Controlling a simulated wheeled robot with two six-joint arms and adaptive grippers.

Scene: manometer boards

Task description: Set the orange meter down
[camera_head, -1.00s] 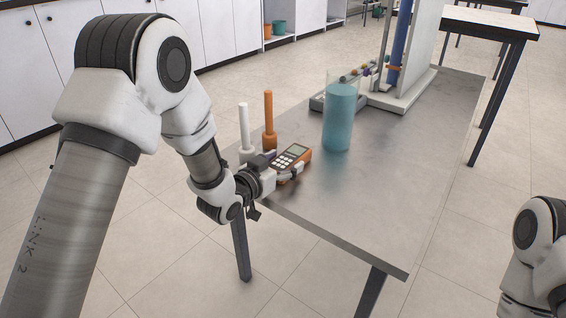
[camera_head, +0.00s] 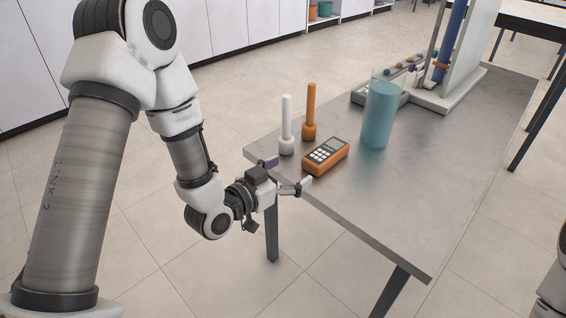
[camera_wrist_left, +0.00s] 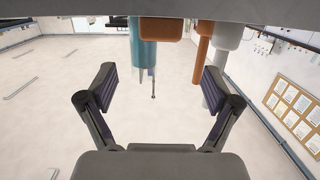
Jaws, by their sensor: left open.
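The orange meter (camera_head: 326,156), with a keypad and small screen, lies face up on the grey metal table (camera_head: 400,200) near its left edge. My left gripper (camera_head: 286,175) is open and empty, just off the table edge and apart from the meter. In the left wrist view, which shows the scene upside down, the meter (camera_wrist_left: 161,29) is ahead, beyond the spread fingers (camera_wrist_left: 160,80). My right gripper is out of view; only a bit of my right arm shows at the right edge.
A white rod (camera_head: 287,125) and an orange rod (camera_head: 310,112) stand upright behind the meter. A teal liquid cylinder (camera_head: 377,115) stands to its right, before the manometer board (camera_head: 470,65). The near right part of the table is clear.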

